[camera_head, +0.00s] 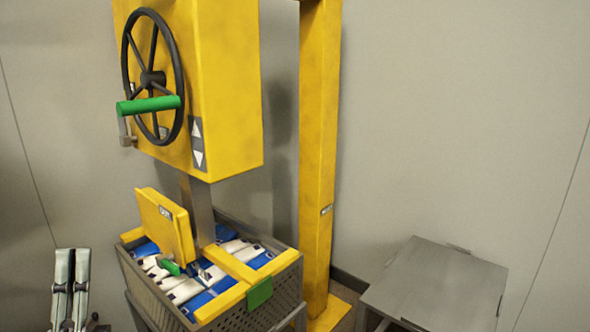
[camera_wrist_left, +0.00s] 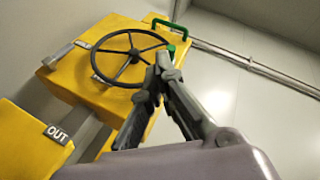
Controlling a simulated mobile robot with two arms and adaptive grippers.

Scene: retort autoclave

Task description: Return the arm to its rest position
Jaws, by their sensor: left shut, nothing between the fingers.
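My left gripper (camera_head: 71,285) stands at the lower left of the head view, fingers pointing up and close together. It is shut and empty, apart from the yellow machine and the basket. In the left wrist view its fingers (camera_wrist_left: 162,62) meet in front of the yellow box, overlapping the handwheel's right edge in the picture; I cannot tell any contact from that view. The black handwheel (camera_head: 151,76) with a green handle (camera_head: 148,105) is on the yellow box (camera_head: 225,80). My right gripper is not in view.
A grey perforated basket (camera_head: 283,291) holds blue and white packs under a yellow frame with a yellow block (camera_head: 165,226). A yellow post (camera_head: 319,140) stands behind. A grey metal table (camera_head: 434,287) is at the right.

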